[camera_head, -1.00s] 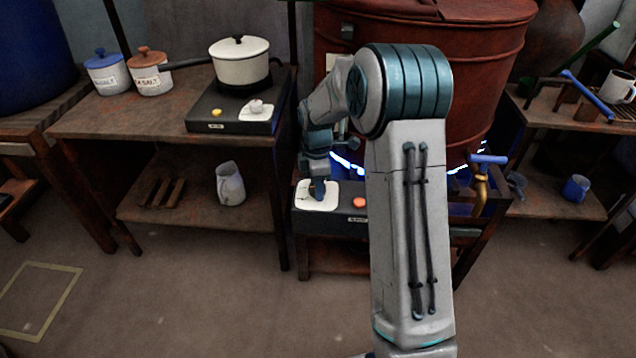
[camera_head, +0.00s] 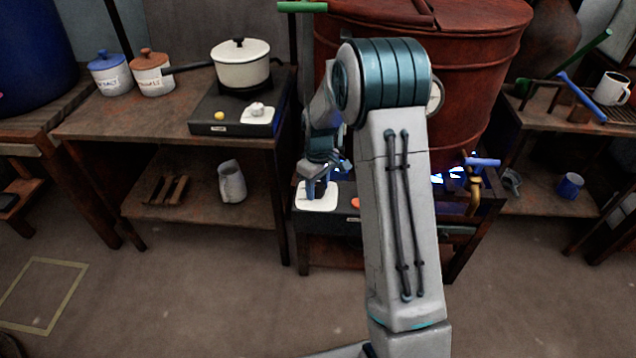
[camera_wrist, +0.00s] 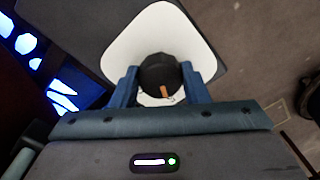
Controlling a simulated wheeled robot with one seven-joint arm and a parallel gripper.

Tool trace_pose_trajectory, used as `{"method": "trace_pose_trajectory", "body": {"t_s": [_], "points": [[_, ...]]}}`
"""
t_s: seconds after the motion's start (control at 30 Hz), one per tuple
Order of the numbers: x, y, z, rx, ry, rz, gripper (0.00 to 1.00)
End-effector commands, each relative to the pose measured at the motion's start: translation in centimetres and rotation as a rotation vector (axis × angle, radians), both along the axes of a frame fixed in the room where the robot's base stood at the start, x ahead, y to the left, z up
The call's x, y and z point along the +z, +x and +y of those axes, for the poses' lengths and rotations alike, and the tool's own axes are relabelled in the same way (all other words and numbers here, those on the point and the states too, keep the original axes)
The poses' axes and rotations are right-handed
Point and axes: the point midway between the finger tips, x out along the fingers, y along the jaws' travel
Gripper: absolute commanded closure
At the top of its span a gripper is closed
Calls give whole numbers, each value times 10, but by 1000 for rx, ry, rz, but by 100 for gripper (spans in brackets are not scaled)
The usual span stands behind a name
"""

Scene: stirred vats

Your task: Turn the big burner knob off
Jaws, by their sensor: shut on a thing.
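The big burner (camera_head: 340,228) is a dark box low under the red vat (camera_head: 470,75). A white plate (camera_head: 317,203) on its left end carries the knob, which my gripper mostly hides in the head view. In the wrist view the knob (camera_wrist: 158,72) is round and black with an orange mark, on the white plate (camera_wrist: 148,25). My gripper (camera_wrist: 158,88) points down with its blue fingers shut on the knob, one on each side. Blue flames glow under the vat, at the left of the wrist view (camera_wrist: 62,95). An orange button (camera_head: 355,203) sits beside the plate, partly behind my arm.
Left of the vat, a small burner (camera_head: 215,120) with a white knob and a yellow button bears a cream pot (camera_head: 241,64). A brass tap with a blue handle (camera_head: 482,162) stands out at the vat's lower right. The floor in front is clear.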

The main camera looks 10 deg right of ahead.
Motion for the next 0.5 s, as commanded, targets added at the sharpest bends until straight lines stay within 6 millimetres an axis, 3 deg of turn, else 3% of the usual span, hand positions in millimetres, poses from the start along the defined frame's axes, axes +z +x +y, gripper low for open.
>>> {"method": "trace_pose_trajectory", "body": {"t_s": [0.5], "points": [[2,-1,1,-490,-1,1,82]]}}
